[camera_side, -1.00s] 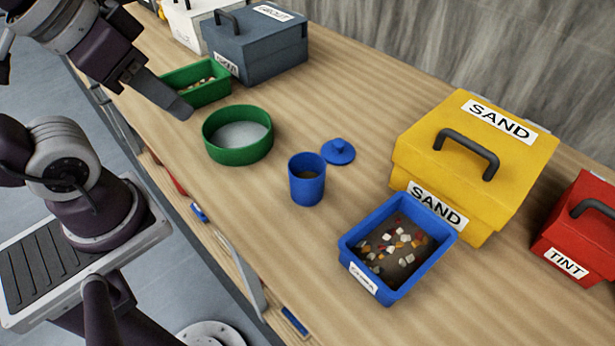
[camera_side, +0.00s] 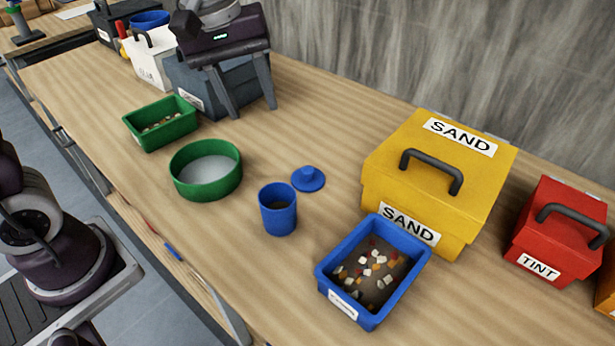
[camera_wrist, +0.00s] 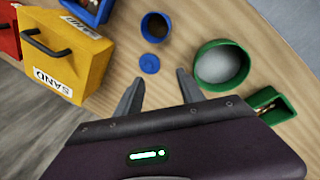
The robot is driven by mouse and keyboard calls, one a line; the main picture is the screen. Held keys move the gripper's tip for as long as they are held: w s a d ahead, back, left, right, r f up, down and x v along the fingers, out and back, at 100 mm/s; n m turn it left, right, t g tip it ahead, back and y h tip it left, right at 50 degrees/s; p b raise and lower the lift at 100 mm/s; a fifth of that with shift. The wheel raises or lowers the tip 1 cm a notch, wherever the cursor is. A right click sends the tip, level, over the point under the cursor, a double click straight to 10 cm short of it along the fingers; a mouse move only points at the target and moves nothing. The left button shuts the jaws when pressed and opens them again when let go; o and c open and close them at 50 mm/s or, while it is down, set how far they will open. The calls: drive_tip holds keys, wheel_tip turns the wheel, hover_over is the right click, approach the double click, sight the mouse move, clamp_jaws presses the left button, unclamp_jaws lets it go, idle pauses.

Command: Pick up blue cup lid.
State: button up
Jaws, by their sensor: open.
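The blue cup lid (camera_side: 308,179) lies flat on the wooden table, its knob up, just behind and to the right of the blue cup (camera_side: 278,212). The cup stands upright without its lid and has something dark inside. My gripper (camera_side: 238,112) is open and empty, in front of the grey box in the side view, up and left of the lid. In the wrist view the lid (camera_wrist: 149,63) lies ahead of my open fingers (camera_wrist: 160,82), with the cup (camera_wrist: 155,27) beyond it. Nothing hides the lid in either view.
A green round dish (camera_side: 206,170) and a green tray (camera_side: 160,124) stand to the left. A yellow SAND box (camera_side: 485,165) and a blue tray of tiles (camera_side: 330,290) stand to the right, a red TINT box (camera_side: 557,232) beyond. Clear table lies between the gripper and lid.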

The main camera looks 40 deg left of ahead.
sight(308, 168)
drive_tip(key=w+f+n, duration=0.2)
drive_tip(key=w+f, duration=0.1)
drive_tip(key=f, duration=0.1)
drive_tip(key=w+d+f+n+g, duration=0.1)
drive_tip(key=w+f+n, duration=0.1)
drive_tip(key=w+f, duration=0.1)
drive_tip(key=w+f+n+g, duration=0.1)
drive_tip(key=w+f+n, duration=0.1)
drive_tip(key=w+f, duration=0.2)
drive_tip(key=shift+w+d+f, duration=0.1)
drive_tip(key=shift+d+f, duration=0.1)
drive_tip(key=shift+f, duration=0.25)
drive_tip(key=shift+d+f, duration=0.15)
drive_tip(key=shift+f, duration=0.3)
drive_tip(key=shift+n, duration=0.3)
drive_tip(key=f, duration=0.5)
drive_tip(key=d+f, duration=0.1)
drive_tip(key=f, duration=0.1)
drive_tip(key=shift+w+f, duration=0.1)
drive_tip(key=shift+f, duration=0.05)
clamp_jaws()
